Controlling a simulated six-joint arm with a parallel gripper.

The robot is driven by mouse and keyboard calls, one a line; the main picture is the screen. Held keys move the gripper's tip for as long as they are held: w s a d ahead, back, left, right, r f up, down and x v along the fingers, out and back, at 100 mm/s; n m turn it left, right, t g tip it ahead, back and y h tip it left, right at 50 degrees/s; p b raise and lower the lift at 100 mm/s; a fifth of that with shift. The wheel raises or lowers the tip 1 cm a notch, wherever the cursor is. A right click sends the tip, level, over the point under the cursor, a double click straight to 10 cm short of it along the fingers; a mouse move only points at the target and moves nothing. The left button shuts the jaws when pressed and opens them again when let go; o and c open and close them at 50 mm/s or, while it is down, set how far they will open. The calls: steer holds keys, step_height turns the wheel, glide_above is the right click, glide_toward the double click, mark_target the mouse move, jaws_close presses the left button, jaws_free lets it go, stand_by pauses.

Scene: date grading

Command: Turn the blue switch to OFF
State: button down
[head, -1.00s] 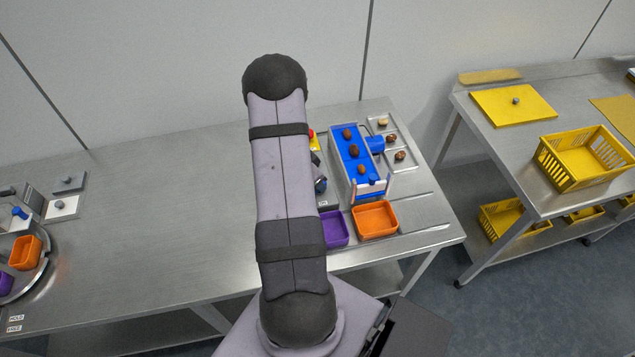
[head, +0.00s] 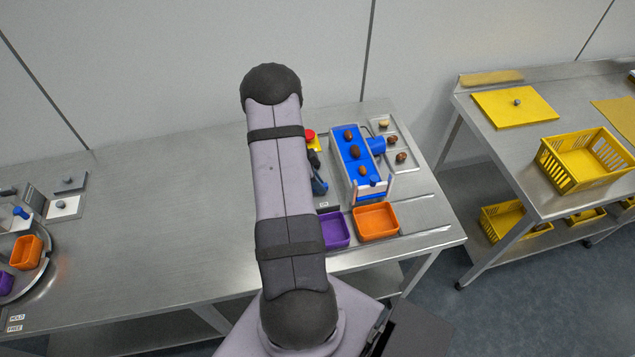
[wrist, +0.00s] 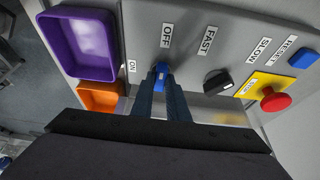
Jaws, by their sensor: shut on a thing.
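The blue switch (wrist: 161,69) is on a grey control panel (wrist: 190,52) in the wrist view. The OFF label (wrist: 166,36) lies above it in the picture and the ON label (wrist: 132,66) to its left. The knob looks in line with the fingers, its far end toward OFF; its exact angle is hard to tell. My gripper (wrist: 162,82) is shut on the blue switch, one finger on each side. In the head view my gripper (head: 318,183) is partly hidden behind my arm, and the switch cannot be made out.
A black knob (wrist: 216,81) with FAST and SLOW labels, a red stop button (wrist: 275,99) and a blue reset button (wrist: 303,58) are to the right. A purple bin (wrist: 82,45) and an orange bin (wrist: 101,97) are left. A blue conveyor (head: 367,186) carries several dates.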

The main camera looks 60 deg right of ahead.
steer(key=shift+d, duration=0.1)
steer(key=c, duration=1.7)
jaws_free()
steer(key=shift+r, duration=0.1)
steer(key=shift+b+v, duration=1.2)
steer(key=shift+v, duration=2.4)
